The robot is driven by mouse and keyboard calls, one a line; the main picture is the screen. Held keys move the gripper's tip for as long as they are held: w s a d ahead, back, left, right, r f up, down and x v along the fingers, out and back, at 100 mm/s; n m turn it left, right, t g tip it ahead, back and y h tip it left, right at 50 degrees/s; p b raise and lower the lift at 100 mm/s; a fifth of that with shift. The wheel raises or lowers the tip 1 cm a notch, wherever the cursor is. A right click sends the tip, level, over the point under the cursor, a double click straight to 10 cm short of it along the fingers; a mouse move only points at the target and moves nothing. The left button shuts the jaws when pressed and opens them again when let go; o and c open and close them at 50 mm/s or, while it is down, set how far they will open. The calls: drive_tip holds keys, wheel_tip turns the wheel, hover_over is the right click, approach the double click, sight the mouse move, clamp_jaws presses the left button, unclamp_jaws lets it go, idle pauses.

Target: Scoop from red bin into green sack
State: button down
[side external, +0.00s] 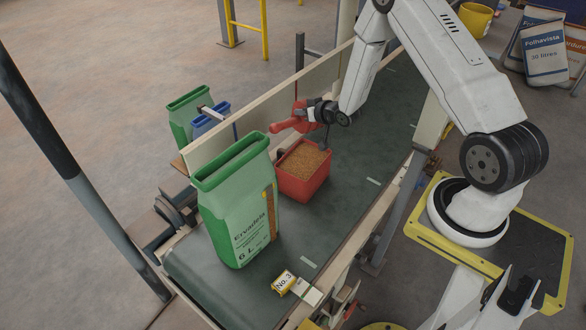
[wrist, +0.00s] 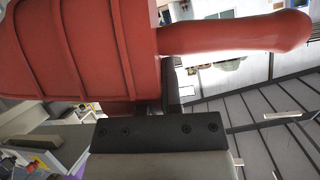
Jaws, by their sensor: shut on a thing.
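My gripper (side external: 312,110) is shut on a red scoop (side external: 287,124), which it holds in the air above the far side of the red bin. The scoop's ribbed red underside and round handle fill the upper wrist view (wrist: 95,50); whether it holds anything is hidden. The red bin (side external: 303,188) stands on the conveyor, with brown grains (side external: 303,159) near its rim. The green sack (side external: 225,205) stands upright and open-topped to the left of the bin, with a window strip showing brown at its right side.
Another green sack (side external: 180,122) and a blue sack (side external: 209,122) stand beyond the pale conveyor side wall (side external: 330,80). A yellow "No. 3" block (side external: 284,281) and a white card (side external: 308,293) lie at the near edge. The belt (side external: 375,130) right of the bin is clear.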

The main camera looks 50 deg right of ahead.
drive_tip(key=w, duration=0.2)
drive_tip(key=shift+w+d+r, duration=0.15)
drive_tip(key=shift+w+d, duration=0.1)
drive_tip(key=shift+w, duration=0.05)
wheel_tip(320, 180, down, 11)
drive_tip(key=shift+r, duration=0.2)
drive_tip(key=shift+s+f+m, duration=0.1)
drive_tip(key=shift+f+m, duration=0.1)
drive_tip(key=shift+m, duration=0.1)
drive_tip(key=shift+d+f+m+y, duration=0.7)
drive_tip(key=shift+d+f, duration=0.25)
drive_tip(key=shift+f, duration=3.9)
drive_tip(key=a+r+n+h, duration=0.2)
drive_tip(key=a+r+n, duration=0.1)
drive_tip(key=r, duration=0.5)
drive_tip(key=shift+a, duration=0.2)
drive_tip(key=shift+r, duration=0.15)
